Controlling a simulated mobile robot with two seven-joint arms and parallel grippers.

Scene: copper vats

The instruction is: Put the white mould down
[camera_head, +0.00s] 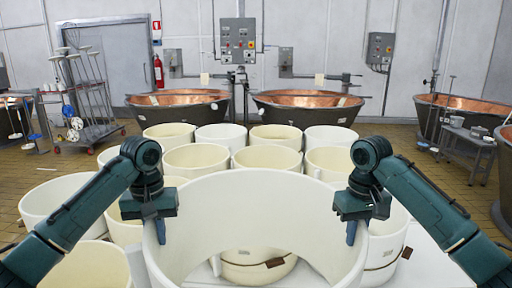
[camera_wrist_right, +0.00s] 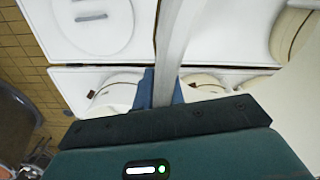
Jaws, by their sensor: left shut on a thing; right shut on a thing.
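A large white mould (camera_head: 258,188), an open round hoop, is held up in front of me between my two arms. My left gripper (camera_head: 160,230) is shut on its left wall, and my right gripper (camera_head: 351,232) is shut on its right wall. In the right wrist view the mould's wall (camera_wrist_right: 172,40) runs as a thin edge between the blue fingers of my right gripper (camera_wrist_right: 163,88). Through the hoop I see another mould (camera_head: 258,268) with a dark strap below. The mould's near lower part is cut off by the picture edge.
Several white and cream moulds (camera_head: 267,136) stand in rows beyond the held one. A white table top (camera_head: 425,268) shows bare at the right; white surfaces (camera_wrist_right: 75,35) also show in the right wrist view. Copper vats (camera_head: 306,104) and a wheeled rack (camera_head: 92,125) stand further back.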

